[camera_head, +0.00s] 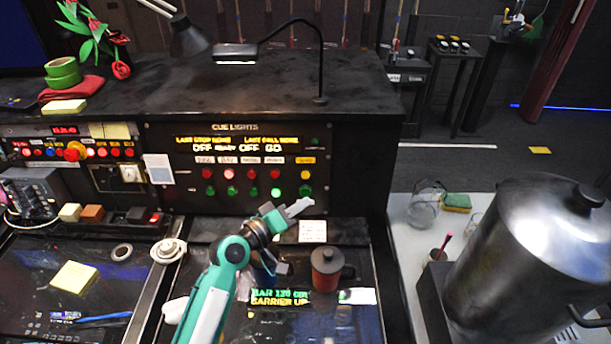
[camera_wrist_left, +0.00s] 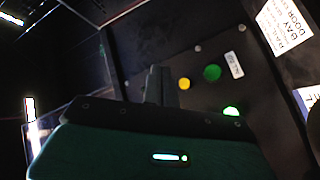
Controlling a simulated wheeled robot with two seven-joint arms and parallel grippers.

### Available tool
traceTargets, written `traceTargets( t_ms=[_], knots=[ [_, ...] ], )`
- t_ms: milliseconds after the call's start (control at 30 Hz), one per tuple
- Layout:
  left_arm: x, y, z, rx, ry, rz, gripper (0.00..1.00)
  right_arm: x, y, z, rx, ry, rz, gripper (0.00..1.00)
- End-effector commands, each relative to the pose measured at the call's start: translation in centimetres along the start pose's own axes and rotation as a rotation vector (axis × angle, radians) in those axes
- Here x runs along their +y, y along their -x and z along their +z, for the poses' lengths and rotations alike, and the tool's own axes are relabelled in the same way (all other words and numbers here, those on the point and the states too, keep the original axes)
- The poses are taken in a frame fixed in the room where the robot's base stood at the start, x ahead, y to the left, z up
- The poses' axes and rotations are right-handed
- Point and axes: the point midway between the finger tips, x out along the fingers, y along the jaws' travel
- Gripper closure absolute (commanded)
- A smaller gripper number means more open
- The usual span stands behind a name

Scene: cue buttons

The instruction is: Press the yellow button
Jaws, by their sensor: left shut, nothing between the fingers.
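The yellow button (camera_head: 307,174) is at the right end of the upper button row on the black cue lights panel (camera_head: 345,150). In the left wrist view the yellow button (camera_wrist_left: 184,84) shows just right of the finger ends, beside a green button (camera_wrist_left: 212,73). My left gripper (camera_head: 301,207) is shut and empty, in front of the panel's lower right part, below the yellow button in the head view. Its shut fingers show in the left wrist view (camera_wrist_left: 161,84). A gap to the panel is hard to judge. My right gripper is not in view.
Red and green buttons (camera_head: 229,174) fill the rows left of the yellow one. A lit green button (camera_head: 276,192) is close to my gripper. A dark lidded mug (camera_head: 326,270) stands below my gripper on the desk. A large metal pot (camera_head: 520,250) stands at the right.

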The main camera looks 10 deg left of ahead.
Motion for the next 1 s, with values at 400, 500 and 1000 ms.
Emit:
traceTargets(
  t_ms=[400, 500, 1000],
  knots=[
    [-2.8, -3.5, -2.4, 0.001, -0.002, 0.0, 1.0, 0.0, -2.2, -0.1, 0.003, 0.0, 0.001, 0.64],
    [-3.4, -4.4, -3.1, 0.001, -0.001, 0.0, 1.0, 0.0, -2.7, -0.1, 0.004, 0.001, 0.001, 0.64],
    [-4.4, -6.0, -4.4, -0.001, 0.0, 0.0, 1.0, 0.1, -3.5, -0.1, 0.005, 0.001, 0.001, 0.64]
  ],
)
